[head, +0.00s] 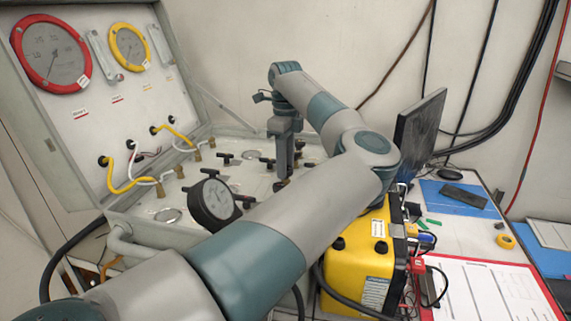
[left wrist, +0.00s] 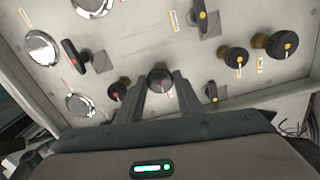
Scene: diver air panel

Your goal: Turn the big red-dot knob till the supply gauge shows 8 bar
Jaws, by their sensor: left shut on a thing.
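My left gripper (head: 284,178) reaches down to the panel deck (head: 250,187) of the open case. In the left wrist view its two fingers (left wrist: 161,98) are shut on a dark round knob (left wrist: 160,76), which seems to bear a small red mark; the fingers hide its sides. A smaller knob with a red dot (left wrist: 116,91) is just left of the fingers. A black-rimmed gauge (head: 213,201) stands on the deck's near side. A red-rimmed gauge (head: 51,53) and a yellow-rimmed gauge (head: 129,47) are in the lid. Which one is the supply gauge, and their readings, I cannot tell.
Yellow-dot knobs (left wrist: 281,44) and a red-marked lever (left wrist: 73,55) flank the gripper. Yellow and white hoses (head: 125,188) hang from the lid. A yellow case (head: 353,284) and a monitor (head: 419,130) stand to the right of the panel.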

